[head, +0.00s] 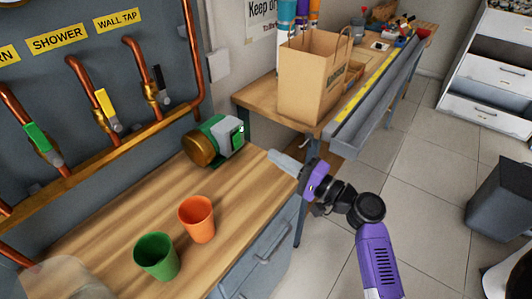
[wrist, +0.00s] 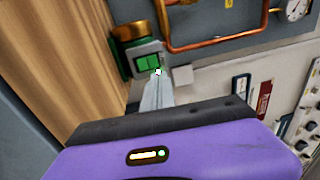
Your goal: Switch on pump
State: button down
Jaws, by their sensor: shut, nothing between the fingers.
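The pump (head: 215,141) sits at the back right of the wooden counter, with a brass front and a green and grey body. In the wrist view the pump (wrist: 128,35) shows a green switch (wrist: 148,62) on its grey side face. My gripper (head: 272,154) is shut and empty, its fingers pointing at the pump from the right. In the wrist view my gripper's fingertips (wrist: 157,76) appear just below the switch's right corner. I cannot tell whether they touch it, nor whether the switch is on or off.
An orange cup (head: 197,232) and a green cup (head: 156,262) stand on the counter (head: 105,217). Copper pipes with a yellow-handled valve (head: 107,106) line the wall panel. A paper bag (head: 311,78) stands on the workbench behind my gripper.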

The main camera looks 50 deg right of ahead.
jog(key=shift+s, duration=1.6)
jog(key=shift+d, duration=0.2)
jog(key=d+h, duration=0.1)
jog(key=d+f+g+h, duration=0.1)
jog(key=d+h, duration=0.2)
jog(key=shift+s+d+f+g+h, duration=0.25)
jog(key=shift+s+f+g+h, duration=0.05)
jog(key=shift+s+f+g, duration=0.1)
jog(key=s+a+r+n+g+y+p, duration=0.1)
jog(key=s+a+n+y, duration=0.1)
jog(key=s+a+n, duration=0.6)
jog(key=s+a+r+n+g+y+p, duration=0.1)
jog(key=s+a+n+y, duration=0.1)
jog(key=s+a+n, duration=0.7)
jog(key=s+a, duration=0.5)
jog(key=a, duration=0.5)
jog(key=shift+a+r+n+g+p, duration=0.2)
jog(key=shift+a+n+g+p, duration=0.1)
jog(key=shift+g+p, duration=0.1)
